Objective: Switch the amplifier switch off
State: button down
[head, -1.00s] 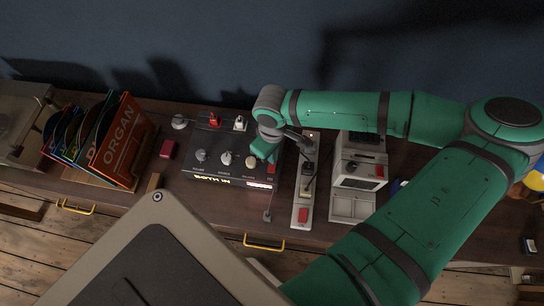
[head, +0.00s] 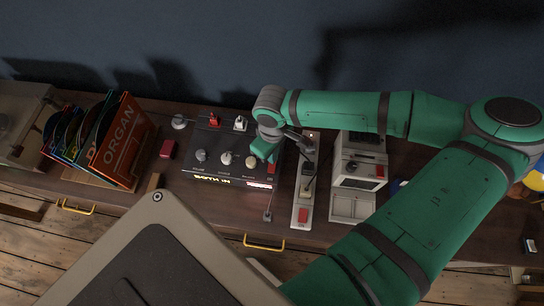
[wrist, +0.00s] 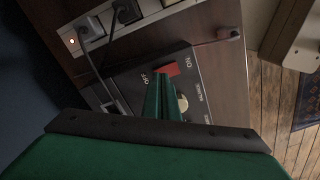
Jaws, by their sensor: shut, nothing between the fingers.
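The amplifier (head: 228,150) is a dark box with several knobs on top and a lit strip along its front edge. Its red rocker switch (wrist: 169,69) lies between the labels OFF and ON in the wrist view. In the head view the switch (head: 272,169) shows small and red at the amplifier's front right. My gripper (wrist: 163,80) is shut and empty, with its green fingertips right beside the switch on the OFF side. I cannot tell whether they touch it. In the head view the gripper (head: 266,155) hangs over the amplifier's right part.
A power strip (head: 302,190) with plugs and a red switch (head: 303,215) lies right of the amplifier. A small beige computer (head: 357,180) stands beyond it. Records in a crate (head: 120,140) and a small red box (head: 168,149) are on the left.

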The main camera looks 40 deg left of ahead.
jog(key=shift+f, duration=0.7)
dwell(0.8)
notch_tip(320, 180, up, 7)
dwell(1.0)
dwell(0.4)
